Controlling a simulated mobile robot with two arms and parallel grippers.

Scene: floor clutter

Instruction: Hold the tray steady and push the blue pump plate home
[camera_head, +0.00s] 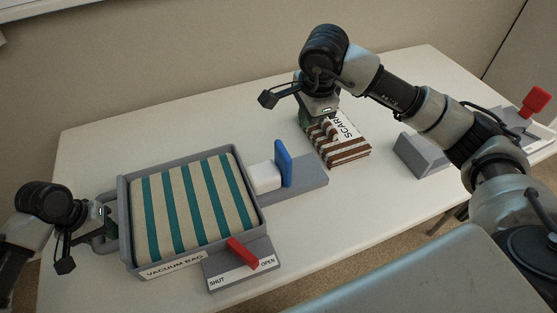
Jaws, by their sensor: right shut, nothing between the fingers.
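The grey tray (262,212) holds a cushion-like bag (195,205) with teal and beige stripes and bears a "VACUUM BAG" label on its front. The blue pump plate (283,163) stands upright right of the tray, on a grey base (312,178). A white block (264,178) sits between plate and tray. My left gripper (104,232) is at the handle on the tray's left side; its fingers are too hidden to tell their grip. My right gripper (306,120) is shut and empty, behind and right of the blue plate, at the left edge of the striped stack.
A red lever (243,253) sits on a SHUT/OPEN plate in front of the tray. A brown-and-white striped stack (338,142) labelled "SCARF" lies behind right. A grey wedge (422,154) and a red-knobbed device (536,101) stand further right. The table's back left is clear.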

